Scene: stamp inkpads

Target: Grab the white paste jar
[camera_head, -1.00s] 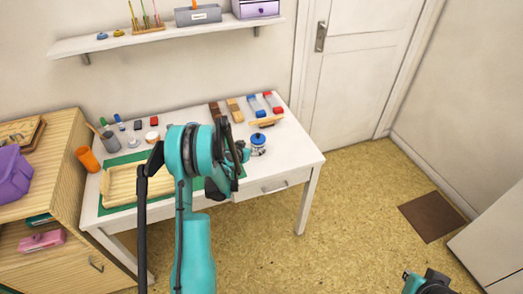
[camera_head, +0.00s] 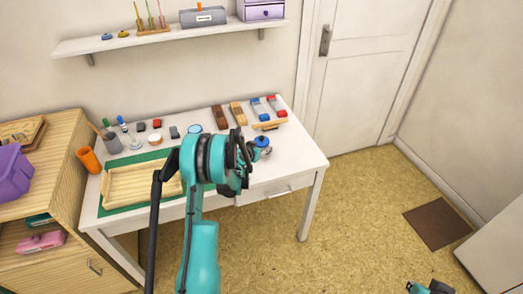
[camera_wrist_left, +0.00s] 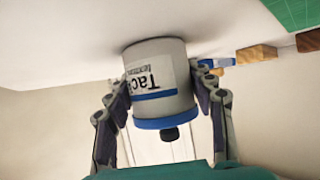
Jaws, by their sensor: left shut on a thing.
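The paste jar (camera_wrist_left: 160,85) has a pale grey-white body, a blue band, a blue lid with a dark knob, and a label with dark letters. It shows upside down in the left wrist view. In the head view its blue lid (camera_head: 262,142) shows at the table's right front part, partly behind my gripper. My left gripper (camera_wrist_left: 168,100) is shut on the jar, one finger on each side of its body. The jar's base is at the white tabletop; I cannot tell if it is lifted. My right gripper (camera_head: 430,288) is only partly in view at the bottom right, its jaws unclear.
A shelf (camera_head: 170,37) hangs above.

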